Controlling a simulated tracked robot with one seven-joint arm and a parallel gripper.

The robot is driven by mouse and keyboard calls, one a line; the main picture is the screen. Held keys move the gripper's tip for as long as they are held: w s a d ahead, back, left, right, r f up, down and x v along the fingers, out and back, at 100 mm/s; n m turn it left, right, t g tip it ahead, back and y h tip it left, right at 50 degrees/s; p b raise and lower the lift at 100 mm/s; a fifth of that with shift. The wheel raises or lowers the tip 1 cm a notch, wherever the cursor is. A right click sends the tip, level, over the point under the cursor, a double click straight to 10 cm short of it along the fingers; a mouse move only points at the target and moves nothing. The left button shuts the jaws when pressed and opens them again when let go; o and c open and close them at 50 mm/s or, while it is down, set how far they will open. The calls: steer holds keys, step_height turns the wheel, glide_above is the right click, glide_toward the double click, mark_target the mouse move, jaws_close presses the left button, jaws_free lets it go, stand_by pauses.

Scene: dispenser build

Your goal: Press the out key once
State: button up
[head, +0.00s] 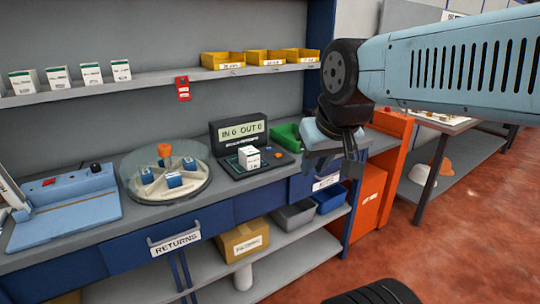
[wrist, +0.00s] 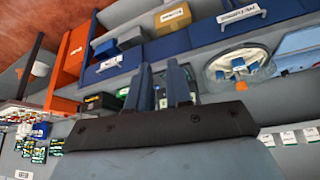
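The black counter device (head: 226,143) stands on the workbench with an upright display (head: 242,131) that reads IN 0 OUT 0. A small white box with a green top (head: 249,158) sits on its flat base. Keys on the base are too small to read, so I cannot tell which is the out key. My gripper (head: 338,172) is to the right of the device, apart from it, near the bench's front edge. In the wrist view its two fingers (wrist: 161,70) are spread with nothing held between them.
A round clear-walled turntable (head: 150,193) with blue-and-white boxes stands left of the device. A blue machine (head: 62,212) is at far left. Above, a shelf (head: 150,84) holds yellow bins (head: 222,61) and white boxes. An orange cabinet (head: 378,200) stands right.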

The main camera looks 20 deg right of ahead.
jaws_close()
stand_by(0.8)
